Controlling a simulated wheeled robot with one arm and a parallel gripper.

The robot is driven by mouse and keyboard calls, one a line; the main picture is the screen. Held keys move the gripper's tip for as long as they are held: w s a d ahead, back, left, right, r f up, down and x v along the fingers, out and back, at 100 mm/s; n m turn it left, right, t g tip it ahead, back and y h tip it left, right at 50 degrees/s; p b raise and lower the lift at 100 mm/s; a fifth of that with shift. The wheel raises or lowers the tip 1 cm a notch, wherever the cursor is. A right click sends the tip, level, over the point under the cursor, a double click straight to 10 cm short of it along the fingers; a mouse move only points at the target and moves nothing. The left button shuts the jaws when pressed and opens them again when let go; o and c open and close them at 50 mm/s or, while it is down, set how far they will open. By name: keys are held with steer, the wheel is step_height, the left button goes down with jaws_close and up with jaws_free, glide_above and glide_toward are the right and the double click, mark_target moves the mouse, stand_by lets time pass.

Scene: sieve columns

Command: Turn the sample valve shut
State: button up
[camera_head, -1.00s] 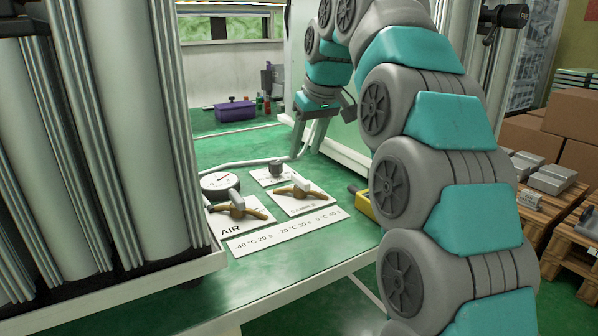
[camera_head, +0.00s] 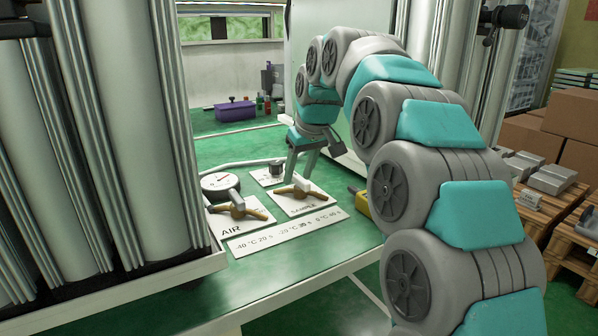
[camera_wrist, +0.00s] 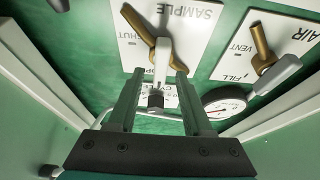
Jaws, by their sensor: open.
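The sample valve is a brass lever (camera_head: 292,191) with a grey stem on a white plate marked SAMPLE (camera_head: 303,204). In the wrist view the lever (camera_wrist: 138,24) lies slanted across the plate (camera_wrist: 196,35), with SHUT printed to its left. Other lettering near the stem is partly hidden. My gripper (camera_head: 303,176) is open and empty, fingers pointing down close behind the lever in the head view. In the wrist view the lever's lower end lies near the right fingertip of my gripper (camera_wrist: 159,74). I cannot tell whether they touch.
The AIR valve (camera_head: 237,205) and a round gauge (camera_head: 219,183) stand to the left. A small knob (camera_head: 276,168) on another plate sits close to my fingers. A yellow object (camera_head: 363,203) lies to the right. Tall columns (camera_head: 130,130) block the left side.

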steer(key=shift+c, duration=0.3)
jaws_close()
steer(key=shift+m, duration=0.3)
steer(key=m+h, duration=0.1)
steer(key=m, duration=0.2)
steer(key=shift+d, duration=0.2)
steer(key=m+h+p, duration=0.1)
steer(key=m+h, duration=0.1)
steer(key=m, duration=0.3)
steer(key=shift+t, duration=0.4)
steer(key=m+h, duration=0.1)
steer(key=m, duration=0.1)
steer(key=m+h+p, duration=0.1)
steer(key=m, duration=0.1)
steer(key=shift+d+m+g, duration=0.15)
steer(key=shift+m+g, duration=0.25)
steer(key=shift+s+d+m+g+h+p, duration=0.1)
steer(key=shift+m+g+h+p, duration=0.25)
steer(key=shift+m, duration=0.75)
steer(key=shift+m+g+h+p, duration=0.25)
steer(key=shift+m+h+p, duration=0.15)
steer(key=shift+m, duration=0.7)
